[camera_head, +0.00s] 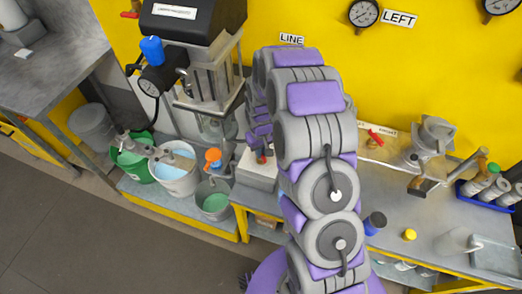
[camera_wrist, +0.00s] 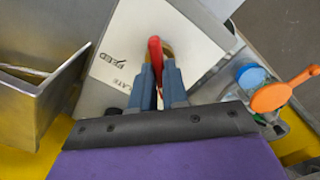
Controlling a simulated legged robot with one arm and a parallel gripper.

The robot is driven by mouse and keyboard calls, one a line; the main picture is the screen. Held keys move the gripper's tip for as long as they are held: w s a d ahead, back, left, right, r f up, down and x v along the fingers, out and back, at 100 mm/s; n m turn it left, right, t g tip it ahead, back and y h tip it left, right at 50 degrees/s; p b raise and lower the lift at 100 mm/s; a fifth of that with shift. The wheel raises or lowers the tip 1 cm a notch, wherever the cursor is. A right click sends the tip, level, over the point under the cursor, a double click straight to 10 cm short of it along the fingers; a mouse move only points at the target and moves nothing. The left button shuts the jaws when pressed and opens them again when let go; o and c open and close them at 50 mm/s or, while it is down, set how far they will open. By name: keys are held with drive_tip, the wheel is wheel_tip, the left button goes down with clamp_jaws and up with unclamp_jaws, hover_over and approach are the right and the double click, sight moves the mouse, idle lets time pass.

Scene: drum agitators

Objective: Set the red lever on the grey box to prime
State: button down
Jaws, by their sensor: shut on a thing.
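The grey box (camera_head: 256,172) stands on the bench edge left of my arm, with a pale top. The red lever (camera_head: 262,159) shows at its top, partly hidden by my gripper (camera_head: 262,143). In the wrist view, the box's pale top (camera_wrist: 128,45) carries printed words, one reading FEED; the others are hard to read. The red lever (camera_wrist: 155,52) stands between the blue-grey fingers of my gripper (camera_wrist: 158,80), which are shut on it. The lever's base is hidden by the fingers, and its setting cannot be told.
A metal bin (camera_wrist: 30,105) is at left. Several buckets, including a green one (camera_head: 133,165), stand left of the box. A blue cup (camera_head: 374,223) and a yellow ball (camera_head: 409,235) are on the bench.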

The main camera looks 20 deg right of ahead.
drive_tip(key=c, duration=1.3)
unclamp_jaws()
drive_tip(key=shift+w, duration=0.25)
drive_tip(key=shift+o, duration=0.8)
drive_tip(key=shift+s, duration=0.15)
drive_tip(key=shift+r, duration=0.1)
wheel_tip(320, 180, up, 17)
drive_tip(key=p, duration=0.1)
drive_tip(key=shift+a+r, duration=0.1)
drive_tip(key=s+r+b, duration=0.1)
drive_tip(key=s+r, duration=0.1)
drive_tip(key=s, duration=1)
drive_tip(key=s+r+m+g+b, duration=0.1)
drive_tip(key=s+r, duration=0.2)
drive_tip(key=s, duration=0.9)
drive_tip(key=s+r+m+b, duration=0.1)
drive_tip(key=s+r, duration=0.1)
drive_tip(key=s, duration=0.9)
drive_tip(key=shift+s+a+r+g, duration=0.15)
drive_tip(key=shift+s+r+g, duration=0.1)
drive_tip(key=shift+s+g, duration=0.15)
